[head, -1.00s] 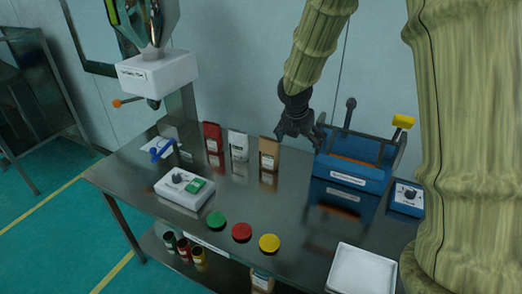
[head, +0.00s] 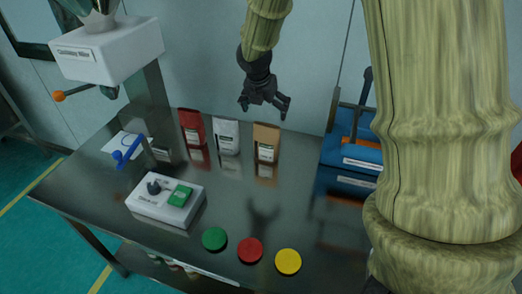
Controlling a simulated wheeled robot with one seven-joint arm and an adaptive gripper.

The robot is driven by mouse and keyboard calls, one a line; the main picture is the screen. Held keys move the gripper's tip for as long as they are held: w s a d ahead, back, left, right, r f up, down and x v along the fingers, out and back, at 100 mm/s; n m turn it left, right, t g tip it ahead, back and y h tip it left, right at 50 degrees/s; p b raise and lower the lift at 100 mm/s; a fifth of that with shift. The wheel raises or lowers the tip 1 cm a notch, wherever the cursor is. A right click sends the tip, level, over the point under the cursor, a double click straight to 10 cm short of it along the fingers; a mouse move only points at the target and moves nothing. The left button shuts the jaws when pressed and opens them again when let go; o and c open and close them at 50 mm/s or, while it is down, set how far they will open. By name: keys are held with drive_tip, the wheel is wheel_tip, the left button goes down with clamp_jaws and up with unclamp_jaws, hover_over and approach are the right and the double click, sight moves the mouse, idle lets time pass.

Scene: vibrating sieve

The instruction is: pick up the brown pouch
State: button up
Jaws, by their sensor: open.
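The brown pouch (head: 266,143) stands upright at the back of the metal table, the rightmost of three pouches in a row. A white pouch (head: 226,137) and a red pouch (head: 192,128) stand to its left. My gripper (head: 264,110) is open and empty, fingers pointing down. In the picture it shows just above the brown pouch. It looks apart from the pouch, but the depth between them is hard to tell.
A blue sieve box (head: 345,158) stands to the right, partly behind my arm. A white control box (head: 165,201) with a green switch is at front left. Green (head: 214,238), red (head: 250,250) and yellow (head: 288,261) discs lie along the front edge. The table's middle is clear.

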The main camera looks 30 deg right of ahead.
sight(266, 128)
drive_tip(key=x, duration=0.6)
drive_tip(key=shift+w+a+f, duration=0.1)
drive_tip(key=shift+w, duration=0.25)
drive_tip(key=shift+w+f+p, duration=0.1)
drive_tip(key=shift+f+p, duration=0.6)
drive_tip(key=shift+f, duration=1.15)
drive_tip(key=shift+x, duration=1.1)
drive_tip(key=shift+r, duration=0.1)
drive_tip(key=shift+c, duration=0.2)
drive_tip(key=c, duration=1)
